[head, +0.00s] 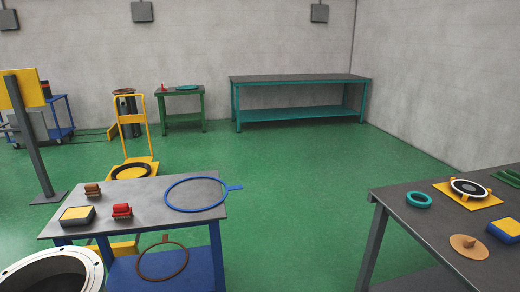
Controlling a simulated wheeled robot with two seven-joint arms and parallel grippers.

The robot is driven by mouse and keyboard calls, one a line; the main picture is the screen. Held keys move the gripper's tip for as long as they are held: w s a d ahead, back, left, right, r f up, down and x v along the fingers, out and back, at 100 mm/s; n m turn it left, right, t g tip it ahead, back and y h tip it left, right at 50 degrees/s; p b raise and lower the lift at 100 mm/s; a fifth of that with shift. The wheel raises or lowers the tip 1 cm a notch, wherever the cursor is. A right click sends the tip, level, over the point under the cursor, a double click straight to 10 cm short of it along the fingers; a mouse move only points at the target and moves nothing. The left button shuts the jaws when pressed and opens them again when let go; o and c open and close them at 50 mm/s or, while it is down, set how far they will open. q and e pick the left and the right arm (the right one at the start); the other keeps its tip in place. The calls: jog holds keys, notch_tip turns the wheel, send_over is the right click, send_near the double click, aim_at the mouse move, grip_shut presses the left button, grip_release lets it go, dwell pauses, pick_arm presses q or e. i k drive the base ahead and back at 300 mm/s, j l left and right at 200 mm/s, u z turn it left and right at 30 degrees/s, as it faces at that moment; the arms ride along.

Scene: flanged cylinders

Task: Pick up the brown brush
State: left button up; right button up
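A small brown brush (92,189) sits on the grey top of the blue-legged table (180,213) at the lower left, close to that table's left edge. It lies just behind a grey block with a yellow top (77,215) and to the left of a similar red brush (122,210). It looks free on all sides, with nothing on top of it. Neither of my grippers shows in the head view.
A blue ring with a tab (196,194) lies on the same table. A large white flanged cylinder (60,272) stands in front of it, a yellow stand (132,130) behind. Another table (410,232) is at the right. Green floor between the tables is clear.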

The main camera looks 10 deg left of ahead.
aim_at(93, 190)
jog(key=i+j+u, duration=0.1)
jog(key=i+u, duration=0.25)
jog(key=i, duration=0.3)
jog(key=i+u, duration=0.35)
jog(key=i, duration=0.25)
jog(key=i+l+u, duration=0.3)
jog(key=i, duration=0.3)
